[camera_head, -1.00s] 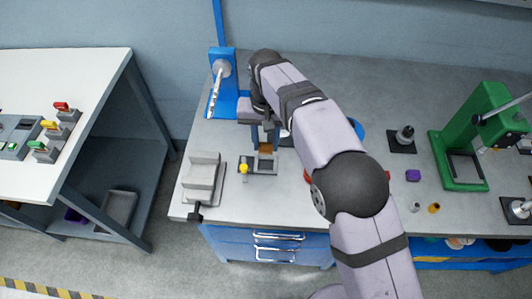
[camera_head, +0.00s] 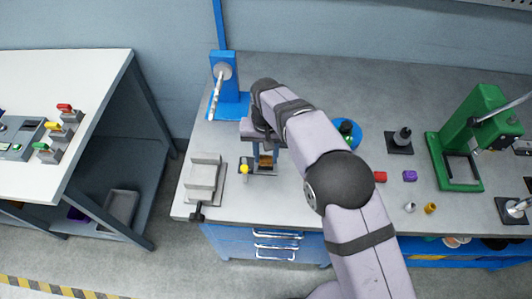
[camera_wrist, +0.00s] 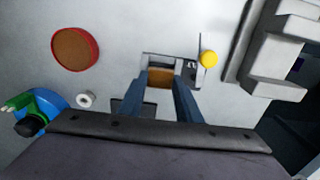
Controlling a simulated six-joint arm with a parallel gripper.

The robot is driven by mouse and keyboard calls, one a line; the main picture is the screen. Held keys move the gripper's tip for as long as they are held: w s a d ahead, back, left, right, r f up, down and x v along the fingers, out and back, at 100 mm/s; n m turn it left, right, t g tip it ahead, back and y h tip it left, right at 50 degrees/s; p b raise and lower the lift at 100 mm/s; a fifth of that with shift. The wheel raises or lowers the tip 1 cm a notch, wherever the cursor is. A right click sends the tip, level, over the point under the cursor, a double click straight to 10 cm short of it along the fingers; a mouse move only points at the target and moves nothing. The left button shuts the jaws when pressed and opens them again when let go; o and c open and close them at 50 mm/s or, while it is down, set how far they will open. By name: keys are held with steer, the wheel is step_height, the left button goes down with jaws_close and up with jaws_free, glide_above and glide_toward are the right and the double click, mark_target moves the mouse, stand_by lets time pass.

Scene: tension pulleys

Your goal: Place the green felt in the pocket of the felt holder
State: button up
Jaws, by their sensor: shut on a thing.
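The felt holder (camera_head: 264,171) is a small grey frame on a dark base on the bench, with a yellow knob (camera_head: 244,168) at its left in the head view. My gripper (camera_wrist: 163,80) is over the holder, shut on a brown block (camera_wrist: 160,77). The block is between the fingers, low at the holder's frame. I cannot tell whether it is inside the pocket or just above it. I see no green between the fingers.
A grey stepped block (camera_head: 203,178) stands left of the holder. A blue stand with a rod (camera_head: 228,98) is behind it. A red-rimmed round tray (camera_wrist: 75,48) and a white ring (camera_wrist: 86,100) lie nearby. A green press (camera_head: 460,145) stands at the right.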

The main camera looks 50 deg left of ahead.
mark_target(266, 158)
steer(key=shift+f+b, duration=0.35)
steer(key=shift+f, duration=0.25)
steer(key=o, duration=0.9)
steer(key=shift+o, duration=0.2)
steer(key=shift+r+p, duration=0.35)
steer(key=shift+r, duration=0.5)
step_height(266, 158, up, 12)
steer(key=b, duration=0.2)
steer(key=shift+f+b, duration=0.2)
steer(key=shift+b, duration=0.15)
